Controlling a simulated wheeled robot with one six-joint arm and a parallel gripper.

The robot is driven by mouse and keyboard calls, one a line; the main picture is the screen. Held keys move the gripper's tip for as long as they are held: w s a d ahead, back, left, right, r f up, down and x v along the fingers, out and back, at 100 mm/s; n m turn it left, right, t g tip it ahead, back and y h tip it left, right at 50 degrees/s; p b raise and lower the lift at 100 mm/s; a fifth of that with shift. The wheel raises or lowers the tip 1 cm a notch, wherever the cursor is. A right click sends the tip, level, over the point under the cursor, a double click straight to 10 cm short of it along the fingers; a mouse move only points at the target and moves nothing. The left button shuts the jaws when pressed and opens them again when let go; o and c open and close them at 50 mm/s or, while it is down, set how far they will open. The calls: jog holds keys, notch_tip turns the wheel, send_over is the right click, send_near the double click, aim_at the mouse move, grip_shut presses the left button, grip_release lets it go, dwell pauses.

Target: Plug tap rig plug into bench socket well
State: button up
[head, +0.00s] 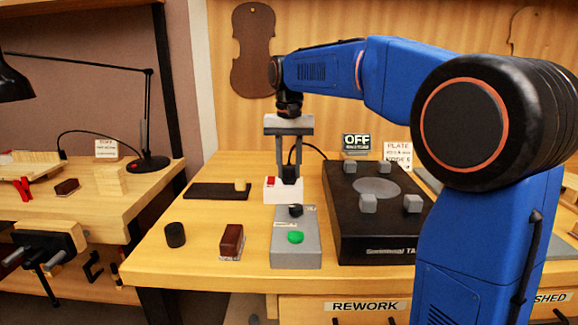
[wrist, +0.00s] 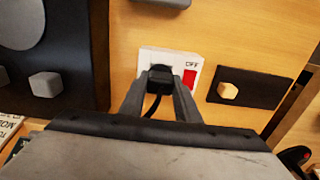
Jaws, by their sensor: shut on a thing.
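My gripper (head: 289,174) points down over the bench, its two fingers shut on the black tap rig plug (head: 290,172). In the wrist view the plug (wrist: 160,78) sits between the fingertips (wrist: 160,92), with its cord running back between the fingers. The plug is at the white bench socket (head: 284,193), over its well. The socket also shows in the wrist view (wrist: 150,54), with a red switch (wrist: 190,78) marked OFF beside the plug. The plug hides the well, and I cannot tell how deep it sits. The black tap rig (head: 350,225) stands to the right, with grey blocks on top.
A grey box (head: 284,250) with a green button and black knob stands in front of the socket. A dark board (head: 212,191) with a small wooden block lies left. An OFF display (head: 357,142) stands behind the rig.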

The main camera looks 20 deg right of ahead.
aim_at(290, 166)
jog(key=shift+f, duration=0.35)
jog(key=o, duration=1.1)
jog(key=shift+c, duration=0.2)
notch_tip(290, 166, up, 17)
jog(key=shift+r, duration=0.2)
